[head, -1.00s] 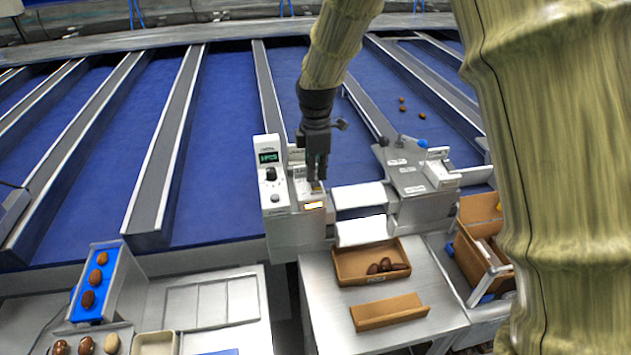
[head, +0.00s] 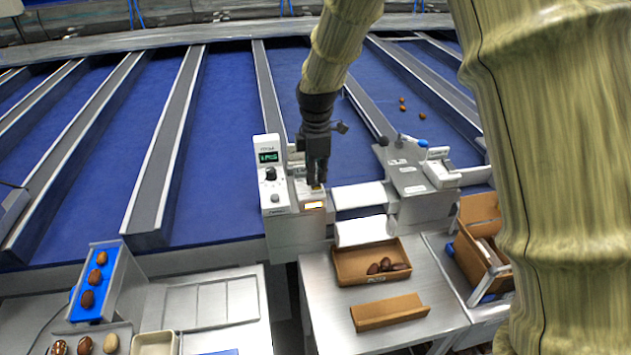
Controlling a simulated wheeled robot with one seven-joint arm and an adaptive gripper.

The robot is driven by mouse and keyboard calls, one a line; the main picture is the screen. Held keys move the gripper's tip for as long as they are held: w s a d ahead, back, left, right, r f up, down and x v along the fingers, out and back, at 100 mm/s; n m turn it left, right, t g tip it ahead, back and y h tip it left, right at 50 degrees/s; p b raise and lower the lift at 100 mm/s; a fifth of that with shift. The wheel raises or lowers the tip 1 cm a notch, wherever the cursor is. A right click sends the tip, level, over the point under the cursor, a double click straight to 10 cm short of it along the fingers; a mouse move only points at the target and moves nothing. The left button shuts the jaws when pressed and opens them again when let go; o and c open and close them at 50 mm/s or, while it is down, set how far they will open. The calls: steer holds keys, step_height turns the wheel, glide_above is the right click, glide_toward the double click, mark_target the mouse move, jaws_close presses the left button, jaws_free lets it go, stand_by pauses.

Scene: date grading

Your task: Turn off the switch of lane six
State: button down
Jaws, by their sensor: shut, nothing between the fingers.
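My gripper (head: 317,184) is shut and empty, pointing down right above this lit switch. Its fingertips are at or very near the panel; I cannot tell whether they touch. The fingers hide part of the panel behind the switch. No lane number is readable here.
A grey panel with a blue-tipped lever (head: 422,143) stands to the right. A cardboard tray (head: 352,279) with several dates lies on the steel table below. A blue sample ramp (head: 92,290) with dates is at lower left. Blue lanes with grey dividers (head: 168,150) fill the back.

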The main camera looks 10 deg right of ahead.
mark_target(317, 185)
steer(key=shift+f, duration=0.65)
stand_by(0.4)
steer(key=shift+r, duration=0.15)
steer(key=shift+r+p, duration=2.55)
steer(key=shift+r, duration=0.85)
steer(key=shift+f, duration=0.1)
